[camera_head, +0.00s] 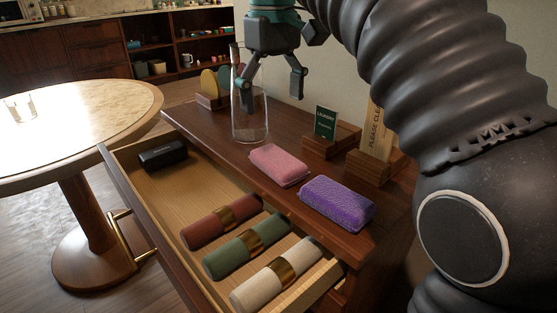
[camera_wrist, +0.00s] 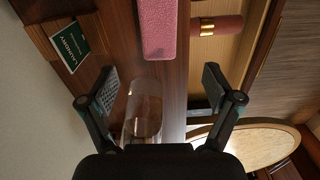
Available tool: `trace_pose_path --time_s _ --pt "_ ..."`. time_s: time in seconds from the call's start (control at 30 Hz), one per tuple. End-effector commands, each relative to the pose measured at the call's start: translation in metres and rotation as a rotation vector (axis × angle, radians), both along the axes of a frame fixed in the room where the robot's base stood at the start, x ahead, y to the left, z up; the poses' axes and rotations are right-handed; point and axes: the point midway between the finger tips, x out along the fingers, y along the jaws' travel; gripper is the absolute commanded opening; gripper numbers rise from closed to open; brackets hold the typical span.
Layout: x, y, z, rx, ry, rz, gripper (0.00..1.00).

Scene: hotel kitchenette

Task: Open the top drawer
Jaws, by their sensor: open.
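The top drawer (camera_head: 114,169) of the dark wooden cabinet (camera_head: 190,124) stands pulled out, its inside in view. Its brass handle (camera_head: 130,240) is on the front face at the left. In the drawer lie a black case (camera_head: 163,156) and red (camera_head: 213,225), green (camera_head: 240,252) and white (camera_head: 268,287) rolls with gold bands. My gripper (camera_head: 272,90) is above the cabinet top, away from the handle, with its fingers apart around or in front of a clear glass vase (camera_head: 250,125). In the wrist view, the vase (camera_wrist: 143,108) shows between the spread fingertips; contact cannot be told.

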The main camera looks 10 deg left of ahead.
Motion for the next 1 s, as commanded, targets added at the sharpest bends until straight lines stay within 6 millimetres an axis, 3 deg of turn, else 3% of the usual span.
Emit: trace_pose_path --time_s 0.1,0.23,0.53,0.8,1.0 --pt "0.000 -0.001 -0.027 -0.001 0.002 0.000 0.90" --pt "0.000 -0.001 -0.045 -0.001 0.001 -0.001 0.90" --pt "0.000 -0.001 -0.065 -0.001 0.001 -0.001 0.90" --pt "-0.001 -0.004 -0.102 -0.001 0.001 -0.001 0.90" --pt "-0.001 -0.004 -0.110 0.000 0.000 -0.001 0.90"
